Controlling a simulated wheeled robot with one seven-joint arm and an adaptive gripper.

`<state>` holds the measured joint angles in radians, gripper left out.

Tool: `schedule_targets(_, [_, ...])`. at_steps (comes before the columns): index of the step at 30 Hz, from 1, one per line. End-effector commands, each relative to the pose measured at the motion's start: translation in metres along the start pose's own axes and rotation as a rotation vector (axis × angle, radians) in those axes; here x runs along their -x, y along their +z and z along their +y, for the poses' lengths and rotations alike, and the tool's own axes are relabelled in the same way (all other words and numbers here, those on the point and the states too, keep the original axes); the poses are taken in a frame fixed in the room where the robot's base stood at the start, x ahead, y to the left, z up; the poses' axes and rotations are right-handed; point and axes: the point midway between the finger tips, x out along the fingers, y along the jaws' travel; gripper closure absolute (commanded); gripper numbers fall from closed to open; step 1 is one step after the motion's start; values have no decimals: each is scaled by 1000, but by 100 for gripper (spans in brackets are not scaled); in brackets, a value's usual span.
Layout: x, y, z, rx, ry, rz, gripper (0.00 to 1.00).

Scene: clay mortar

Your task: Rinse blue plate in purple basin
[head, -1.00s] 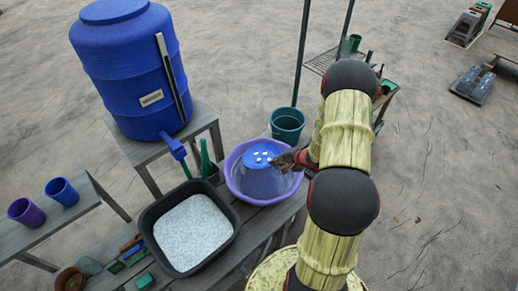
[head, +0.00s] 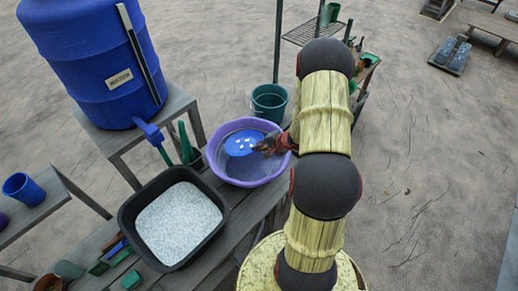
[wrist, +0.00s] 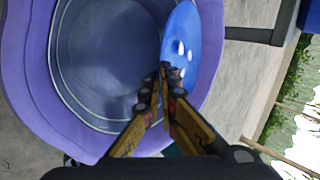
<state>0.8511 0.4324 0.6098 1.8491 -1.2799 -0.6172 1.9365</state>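The purple basin (head: 227,173) stands on the wooden bench and shows large in the wrist view (wrist: 35,75), with rings visible inside that look like water. The blue plate (head: 240,143) with white spots is over the basin, inside its rim as seen from the head. In the wrist view the plate (wrist: 180,30) is tilted, seen at a slant near the basin's right wall. My gripper (head: 270,147) reaches over the basin's right rim. Its fingers (wrist: 165,75) are closed on the plate's near edge. Whether the plate touches the water, I cannot tell.
A black tub (head: 137,242) of pale grains stands left of the basin. A blue barrel (head: 95,60) with a spout stands behind on a stand. A teal bucket (head: 269,103) is just behind the basin. A blue cup (head: 24,188) sits on the left bench. Open ground lies right.

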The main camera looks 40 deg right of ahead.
Motion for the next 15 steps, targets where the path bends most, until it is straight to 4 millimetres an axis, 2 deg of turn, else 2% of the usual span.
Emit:
schedule_targets(1, [-7,0,6,1,-1,1,100])
schedule_targets(15, [-38,0,34,1,-1,1,100])
